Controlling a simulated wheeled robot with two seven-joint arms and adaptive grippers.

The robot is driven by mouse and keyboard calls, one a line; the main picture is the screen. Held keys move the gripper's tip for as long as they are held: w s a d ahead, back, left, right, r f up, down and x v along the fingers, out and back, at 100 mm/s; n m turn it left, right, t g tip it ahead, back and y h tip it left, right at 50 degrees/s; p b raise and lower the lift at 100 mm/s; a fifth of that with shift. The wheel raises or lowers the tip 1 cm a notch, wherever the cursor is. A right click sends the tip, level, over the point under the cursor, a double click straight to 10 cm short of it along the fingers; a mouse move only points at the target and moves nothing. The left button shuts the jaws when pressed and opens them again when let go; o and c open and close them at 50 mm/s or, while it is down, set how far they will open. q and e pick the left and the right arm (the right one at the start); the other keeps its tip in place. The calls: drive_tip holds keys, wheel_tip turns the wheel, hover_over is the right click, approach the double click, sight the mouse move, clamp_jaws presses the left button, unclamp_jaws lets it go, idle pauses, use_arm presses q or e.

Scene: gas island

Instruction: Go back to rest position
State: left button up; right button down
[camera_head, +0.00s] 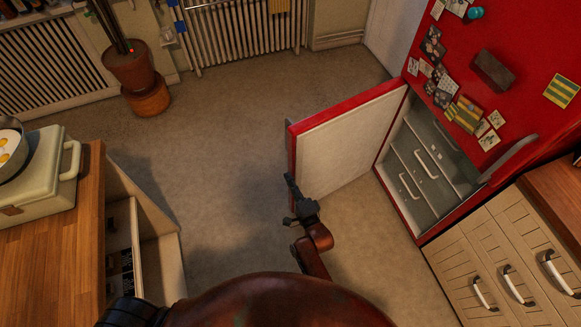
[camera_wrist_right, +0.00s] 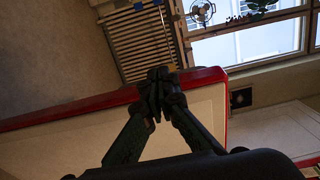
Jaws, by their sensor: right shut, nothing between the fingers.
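My right gripper (camera_head: 290,181) is in front of the open lower door (camera_head: 345,145) of the red fridge, close to the door's free edge in the head view. In the right wrist view the fingers of the right gripper (camera_wrist_right: 160,78) come together with nothing between them. The red edge of the door (camera_wrist_right: 70,107) lies behind the fingers there; I cannot tell whether they touch it. My left gripper is out of view.
The red fridge (camera_head: 505,55) stands at right, its lower drawers (camera_head: 425,165) exposed. Cream drawers (camera_head: 500,250) stand beside it. A plant pot (camera_head: 130,68) stands at the back. Mid-floor is clear.

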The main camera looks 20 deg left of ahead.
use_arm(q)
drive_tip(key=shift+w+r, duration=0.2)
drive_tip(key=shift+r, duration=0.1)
use_arm(e)
drive_tip(key=shift+s, duration=1.2)
drive_tip(key=shift+f, duration=0.1)
